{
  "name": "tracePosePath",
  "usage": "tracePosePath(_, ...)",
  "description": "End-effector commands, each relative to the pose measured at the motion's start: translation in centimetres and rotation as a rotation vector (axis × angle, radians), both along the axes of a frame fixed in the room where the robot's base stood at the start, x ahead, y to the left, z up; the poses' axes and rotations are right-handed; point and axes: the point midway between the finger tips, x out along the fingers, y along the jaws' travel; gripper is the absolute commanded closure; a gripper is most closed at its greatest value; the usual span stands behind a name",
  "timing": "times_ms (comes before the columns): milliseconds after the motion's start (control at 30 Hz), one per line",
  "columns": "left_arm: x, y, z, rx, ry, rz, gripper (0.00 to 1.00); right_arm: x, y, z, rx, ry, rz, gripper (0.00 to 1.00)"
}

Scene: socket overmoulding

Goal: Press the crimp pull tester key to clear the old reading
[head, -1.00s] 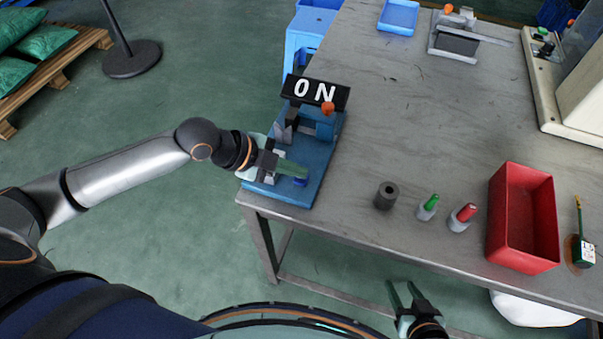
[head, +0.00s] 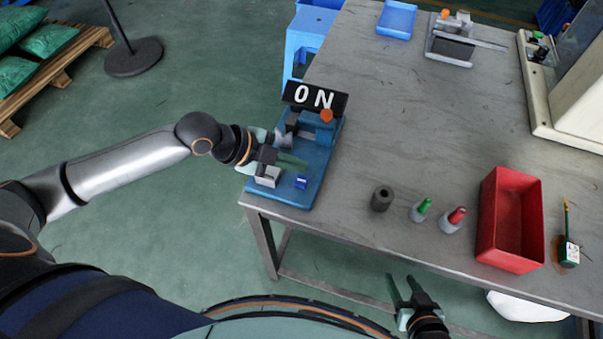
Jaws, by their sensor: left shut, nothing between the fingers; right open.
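The crimp pull tester is a blue-based device (head: 321,176) at the left corner of the table. Its black display (head: 315,97) reads "0N" in white. An orange-red knob (head: 326,116) sits below the display. A small blue key (head: 301,182) shows on the front of the base, beside a pale grey block (head: 267,176). My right gripper (head: 401,286) is open and empty, off the table's front edge.
On the grey table (head: 420,130) stand a dark cylinder (head: 382,198), a green-topped bottle (head: 420,210), a red-topped bottle (head: 453,219) and a red bin (head: 510,222). A clamp fixture (head: 462,42) and a blue tray (head: 397,19) lie at the back. The table's middle is clear.

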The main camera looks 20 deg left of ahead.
Motion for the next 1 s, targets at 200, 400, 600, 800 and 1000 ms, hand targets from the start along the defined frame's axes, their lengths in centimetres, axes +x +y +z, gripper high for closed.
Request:
tracePosePath(200,0.0,0.0,2.7,0.001,0.0,0.001,1.0,0.0,0.0,2.8,0.0,0.0,0.0,0.5)
tracePosePath(400,0.0,0.0,3.1,0.001,0.0,0.001,1.0,0.0,0.0,3.2,0.0,0.001,-0.001,0.5)
tracePosePath(600,0.0,0.0,3.0,0.001,0.0,0.001,1.0,0.0,0.0,3.1,0.0,0.0,-0.001,0.5)
tracePosePath(800,0.0,0.0,3.0,0.0,0.0,0.0,1.0,0.0,0.0,3.1,0.0,0.0,-0.001,0.5)
tracePosePath(1000,0.0,0.0,3.0,0.0,0.0,0.0,1.0,0.0,0.0,3.1,0.0,0.0,-0.001,0.5)
